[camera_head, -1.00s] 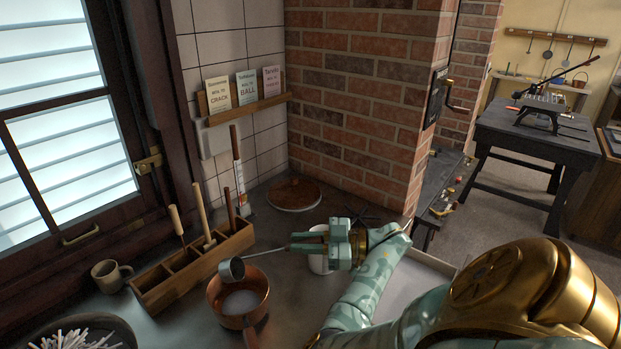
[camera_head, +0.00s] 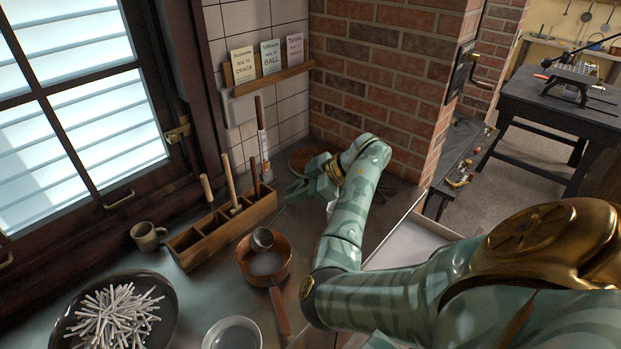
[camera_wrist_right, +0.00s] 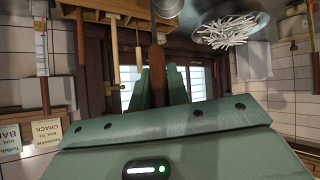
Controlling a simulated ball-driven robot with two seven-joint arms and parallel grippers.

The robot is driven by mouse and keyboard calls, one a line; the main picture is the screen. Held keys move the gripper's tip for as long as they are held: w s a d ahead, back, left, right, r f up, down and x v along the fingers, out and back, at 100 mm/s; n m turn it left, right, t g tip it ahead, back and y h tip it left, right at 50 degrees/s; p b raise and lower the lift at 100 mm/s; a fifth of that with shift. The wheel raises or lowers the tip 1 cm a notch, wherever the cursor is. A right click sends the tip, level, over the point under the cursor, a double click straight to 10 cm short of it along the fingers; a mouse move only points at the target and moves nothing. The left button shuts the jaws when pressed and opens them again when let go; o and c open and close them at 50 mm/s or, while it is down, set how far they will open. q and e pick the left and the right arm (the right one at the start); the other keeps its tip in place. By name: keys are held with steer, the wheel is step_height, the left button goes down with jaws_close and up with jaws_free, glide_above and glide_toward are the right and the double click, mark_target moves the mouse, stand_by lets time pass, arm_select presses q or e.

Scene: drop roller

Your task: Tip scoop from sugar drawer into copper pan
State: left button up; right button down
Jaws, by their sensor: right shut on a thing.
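The copper pan (camera_head: 282,272) sits on the counter with pale contents in its bottom and its handle pointing towards me. The scoop's small metal cup (camera_head: 263,238) is at the pan's far rim, over the pan's inside. Its tilt and contents are hard to make out. My right gripper (camera_head: 300,190) is beyond the pan, to the upper right of the cup. It is shut on the scoop; in the right wrist view a dark handle (camera_wrist_right: 156,55) runs between its fingers. An open drawer (camera_head: 413,243) with a pale inside lies right of my right arm. My left gripper is out of view.
A wooden rack (camera_head: 222,230) with upright tools stands left of the pan. A mug (camera_head: 147,237), a dark bowl of white sticks (camera_head: 168,318) and a pale bowl (camera_head: 232,334) are nearby. A round lid (camera_head: 303,160) lies near the brick wall (camera_head: 385,85).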

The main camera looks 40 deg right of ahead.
steer(key=w+a+r+g+h+p, duration=0.3)
steer(key=w+a+r+g+p, duration=0.2)
steer(key=w+r+p, duration=0.1)
steer(key=shift+w+a+r, duration=0.2)
steer(key=shift+w+r, duration=0.6)
steer(key=shift+w, duration=0.25)
steer(key=shift+h, duration=0.3)
